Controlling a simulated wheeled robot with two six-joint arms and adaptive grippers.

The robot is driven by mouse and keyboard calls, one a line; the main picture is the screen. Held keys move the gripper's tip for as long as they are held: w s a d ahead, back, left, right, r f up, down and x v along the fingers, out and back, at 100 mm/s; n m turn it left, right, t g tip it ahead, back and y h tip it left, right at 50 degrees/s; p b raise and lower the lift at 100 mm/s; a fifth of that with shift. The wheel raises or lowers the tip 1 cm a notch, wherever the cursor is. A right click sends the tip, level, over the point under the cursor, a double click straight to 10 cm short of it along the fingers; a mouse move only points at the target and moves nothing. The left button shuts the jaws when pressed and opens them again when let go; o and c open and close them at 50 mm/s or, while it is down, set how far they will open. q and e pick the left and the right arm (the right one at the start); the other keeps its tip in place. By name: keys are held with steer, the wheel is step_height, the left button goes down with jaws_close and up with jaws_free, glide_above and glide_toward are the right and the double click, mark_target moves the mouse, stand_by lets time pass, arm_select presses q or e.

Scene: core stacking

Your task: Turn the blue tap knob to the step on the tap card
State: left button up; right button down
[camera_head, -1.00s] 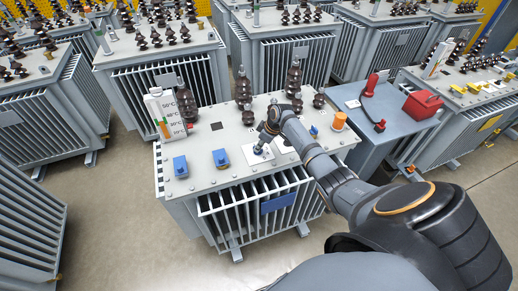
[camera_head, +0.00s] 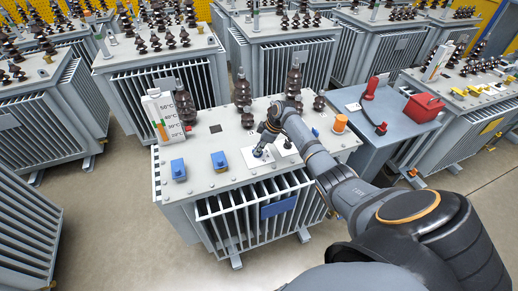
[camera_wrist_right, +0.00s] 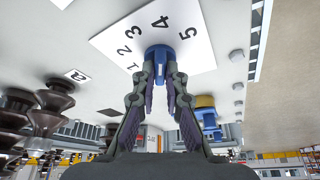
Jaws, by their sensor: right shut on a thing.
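A blue tap knob (camera_wrist_right: 161,55) stands on a white dial plate (camera_wrist_right: 115,45) numbered 1 to 5 in the right wrist view. My right gripper (camera_wrist_right: 161,72) is shut on the knob, one finger on each side. Which number the knob points at is not clear. In the head view my right gripper (camera_head: 264,143) reaches down to this dial plate (camera_head: 256,157) on top of the grey transformer (camera_head: 215,185); the knob is mostly hidden there. A small white card (camera_wrist_right: 76,75) with one dark character lies nearby in the wrist view; I cannot read it surely. My left gripper is not in view.
A grey side table (camera_head: 360,112) with a red box (camera_head: 422,106) is at the right.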

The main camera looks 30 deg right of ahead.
steer(key=c, duration=1.4)
jaws_free()
steer(key=shift+r, duration=0.1)
steer(key=v, duration=1.1)
steer(key=shift+r, duration=0.4)
steer(key=shift+s, duration=0.1)
